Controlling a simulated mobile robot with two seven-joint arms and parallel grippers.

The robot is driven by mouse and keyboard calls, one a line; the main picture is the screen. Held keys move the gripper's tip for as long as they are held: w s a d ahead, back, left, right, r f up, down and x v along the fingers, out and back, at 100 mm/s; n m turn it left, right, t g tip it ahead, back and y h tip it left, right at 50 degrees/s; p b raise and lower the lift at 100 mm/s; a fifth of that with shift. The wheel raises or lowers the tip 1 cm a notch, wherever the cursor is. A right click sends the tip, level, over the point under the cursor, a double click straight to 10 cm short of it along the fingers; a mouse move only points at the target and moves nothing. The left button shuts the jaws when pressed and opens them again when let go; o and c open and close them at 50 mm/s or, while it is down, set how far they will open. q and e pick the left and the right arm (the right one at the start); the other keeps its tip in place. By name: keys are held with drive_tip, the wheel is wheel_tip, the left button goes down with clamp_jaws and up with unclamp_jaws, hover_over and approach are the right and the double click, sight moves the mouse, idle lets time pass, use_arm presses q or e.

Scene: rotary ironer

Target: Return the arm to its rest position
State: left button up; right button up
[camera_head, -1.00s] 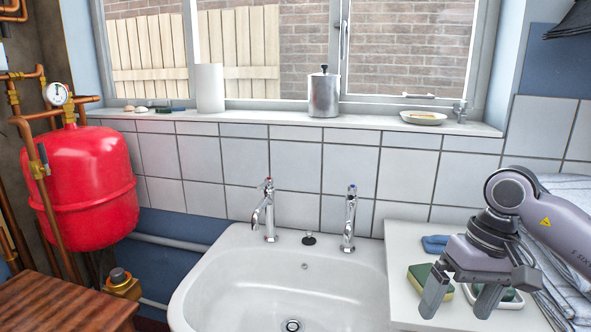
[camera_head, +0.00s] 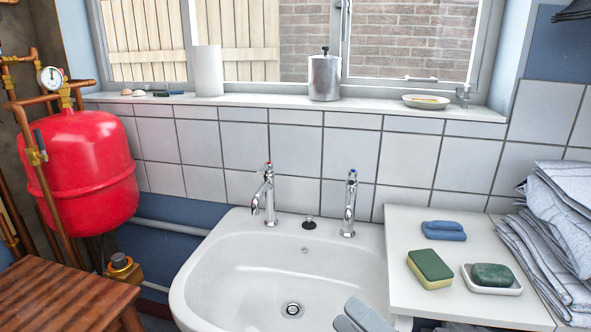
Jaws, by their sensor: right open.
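My right gripper (camera_head: 362,318) shows only in part at the bottom edge of the head view, in front of the sink's right rim. Its grey fingers are open, and I see nothing between them. The rest of that arm is out of view below. My left gripper is not in view. On the white counter, a green and yellow sponge (camera_head: 430,268), a dark green soap on a white dish (camera_head: 492,276) and a folded blue cloth (camera_head: 443,231) lie apart from the gripper.
The white sink (camera_head: 220,275) with two taps stands in the middle. Folded linens (camera_head: 565,240) are stacked at the right. A red tank (camera_head: 78,165) with copper pipes and a wooden table (camera_head: 60,298) are at the left. The windowsill (camera_head: 270,106) holds several small things.

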drive_tip(key=s+d+f+m+g+h, duration=0.1)
drive_tip(key=s+d+f+m+h, duration=0.2)
drive_tip(key=f+m, duration=0.5)
drive_tip(key=s+d+f+m+g+h, duration=0.1)
drive_tip(key=s+d+f+m+h, duration=0.3)
drive_tip(key=m, duration=0.7)
drive_tip(key=s+d+f+m+g+h, duration=0.2)
drive_tip(key=s+d+f+m+h, duration=0.2)
drive_tip(key=f, duration=0.9)
drive_tip(key=s+m+h, duration=0.3)
drive_tip(key=m, duration=0.2)
drive_tip(key=shift+s+m, duration=0.15)
drive_tip(key=shift+m, duration=0.15)
drive_tip(key=shift+d, duration=0.1)
